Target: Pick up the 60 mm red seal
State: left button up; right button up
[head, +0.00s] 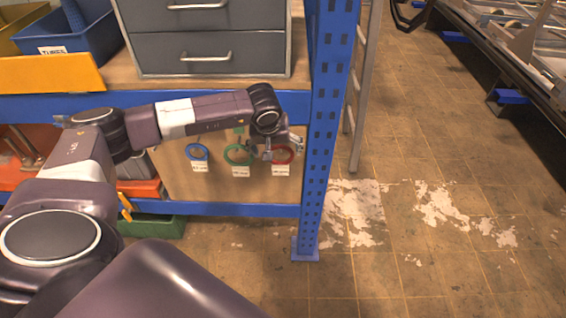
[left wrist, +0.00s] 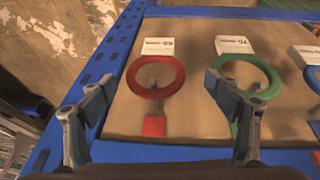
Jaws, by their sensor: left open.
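The red seal (head: 283,154) is a red ring hanging on the wooden board, above a white label, at the right of a row of three rings. In the left wrist view the red seal (left wrist: 155,76) shows whole, with a hook in its ring. My left gripper (head: 276,150) is in front of the board by the red seal and partly covers it. In the left wrist view my left gripper (left wrist: 160,88) is open, its fingers on either side of the red seal, with nothing held. Contact with the seal cannot be told. My right gripper is not in view.
A green ring (head: 237,154) hangs just left of the red seal, and one finger overlaps it in the wrist view. A blue ring (head: 197,152) hangs further left. A blue perforated rack post (head: 323,130) stands close at the right.

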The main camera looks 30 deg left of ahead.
aim_at(281, 163)
pick_arm(q)
jog(key=x, duration=0.2)
jog(key=p+x, duration=0.1)
jog(key=shift+w+d+f, duration=0.25)
jog(key=shift+d, duration=0.05)
jog(key=shift+w+f, duration=0.1)
jog(key=shift+f, duration=0.2)
jog(key=shift+a+f, duration=0.1)
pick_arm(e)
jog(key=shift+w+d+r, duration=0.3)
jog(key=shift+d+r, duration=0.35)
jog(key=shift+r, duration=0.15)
pick_arm(q)
jog(key=c, duration=1.2)
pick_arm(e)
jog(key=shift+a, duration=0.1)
